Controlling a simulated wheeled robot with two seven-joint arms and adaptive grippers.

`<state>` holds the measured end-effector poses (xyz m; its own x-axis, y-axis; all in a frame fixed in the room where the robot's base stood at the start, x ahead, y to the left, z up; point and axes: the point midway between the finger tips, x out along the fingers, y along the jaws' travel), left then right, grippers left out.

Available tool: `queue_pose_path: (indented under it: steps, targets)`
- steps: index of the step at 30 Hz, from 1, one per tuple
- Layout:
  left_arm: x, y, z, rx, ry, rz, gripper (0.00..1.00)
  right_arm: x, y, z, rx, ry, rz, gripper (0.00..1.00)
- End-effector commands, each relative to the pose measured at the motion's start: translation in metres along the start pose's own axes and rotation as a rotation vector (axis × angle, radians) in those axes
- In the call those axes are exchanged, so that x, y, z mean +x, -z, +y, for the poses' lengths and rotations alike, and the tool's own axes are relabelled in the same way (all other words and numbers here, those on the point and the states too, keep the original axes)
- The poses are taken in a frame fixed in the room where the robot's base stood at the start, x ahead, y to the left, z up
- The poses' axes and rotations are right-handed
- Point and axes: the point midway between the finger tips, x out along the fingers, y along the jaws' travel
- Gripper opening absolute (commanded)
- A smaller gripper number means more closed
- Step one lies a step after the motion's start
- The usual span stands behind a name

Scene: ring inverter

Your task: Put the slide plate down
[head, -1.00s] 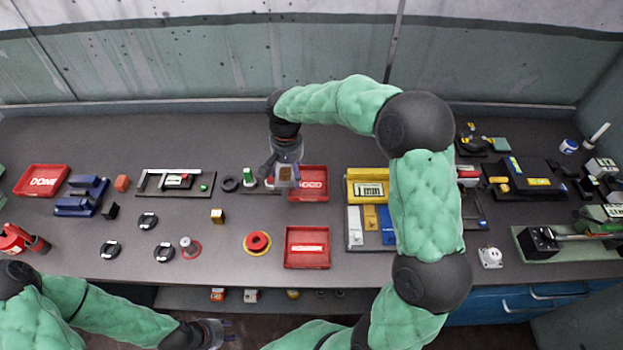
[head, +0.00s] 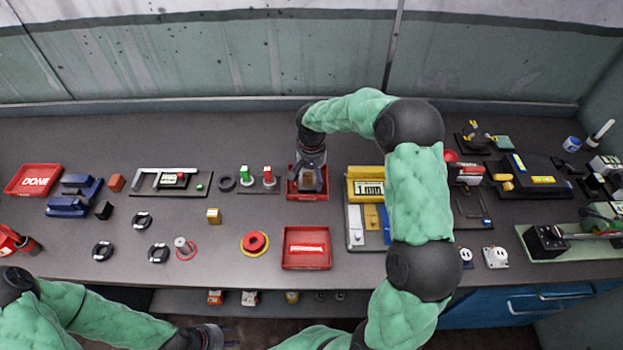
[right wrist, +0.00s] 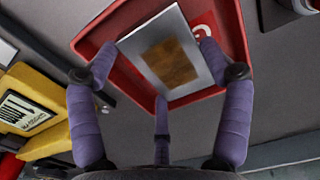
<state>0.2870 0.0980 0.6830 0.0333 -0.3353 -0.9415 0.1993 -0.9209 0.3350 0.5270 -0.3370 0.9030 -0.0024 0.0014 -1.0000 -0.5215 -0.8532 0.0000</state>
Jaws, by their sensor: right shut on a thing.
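The slide plate (right wrist: 165,55) is a flat silver plate with a brown rectangular patch. My right gripper (head: 309,184) is shut on it, with purple fingers around its edges in the right wrist view. In the head view the plate (head: 308,182) shows small between the fingers, over the back red tray (head: 293,194). The tray's rim (right wrist: 240,35) frames the plate in the right wrist view. I cannot tell whether the plate touches the tray floor. My left gripper (head: 229,336) is at the bottom edge of the head view, its fingers apart and empty.
A stand with green and red pieces (head: 256,190) is close left of the tray. A yellow gauge block (head: 356,173) is close right. A second red tray (head: 306,262) lies in front, beside a red button on a yellow ring (head: 255,243). The bench behind is clear.

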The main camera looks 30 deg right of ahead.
Motion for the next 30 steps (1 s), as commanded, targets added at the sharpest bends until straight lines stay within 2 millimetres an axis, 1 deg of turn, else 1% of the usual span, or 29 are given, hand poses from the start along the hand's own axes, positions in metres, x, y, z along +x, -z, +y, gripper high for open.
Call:
queue_pose_path:
  steps: [2, 9, 13, 14, 15, 16, 26, 30]
  targets:
    - [0.0034, 0.0000, -0.0012, 0.000, 0.000, 0.000, 0.40, 0.0051, 0.0015, 0.0000, 0.001, 0.002, 0.005, 0.20]
    - [0.0021, 0.0001, -0.0008, 0.000, 0.000, 0.000, 0.40, 0.0040, 0.0017, -0.0001, 0.002, 0.002, 0.005, 0.20]
    - [0.0040, 0.0001, -0.0014, 0.000, 0.000, 0.000, 0.40, 0.0074, 0.0016, -0.0002, 0.002, 0.002, 0.005, 0.20]
    - [0.0037, 0.0001, -0.0013, 0.000, 0.000, 0.000, 0.40, 0.0084, 0.0006, -0.0002, 0.001, 0.001, 0.002, 0.85]
    - [0.0035, 0.0001, -0.0013, 0.000, 0.000, 0.000, 0.40, 0.0081, 0.0006, -0.0002, 0.001, 0.001, 0.002, 0.96]
    - [0.0034, 0.0001, -0.0012, 0.000, 0.000, 0.000, 0.40, 0.0080, 0.0006, -0.0002, 0.001, 0.001, 0.002, 1.00]
    - [0.0034, 0.0001, -0.0012, 0.000, 0.000, 0.000, 0.40, 0.0077, 0.0006, -0.0002, 0.001, 0.001, 0.002, 1.00]
    - [0.0004, 0.0000, -0.0001, 0.000, 0.000, 0.000, 0.40, 0.0003, 0.0009, -0.0003, 0.001, 0.001, 0.003, 1.00]
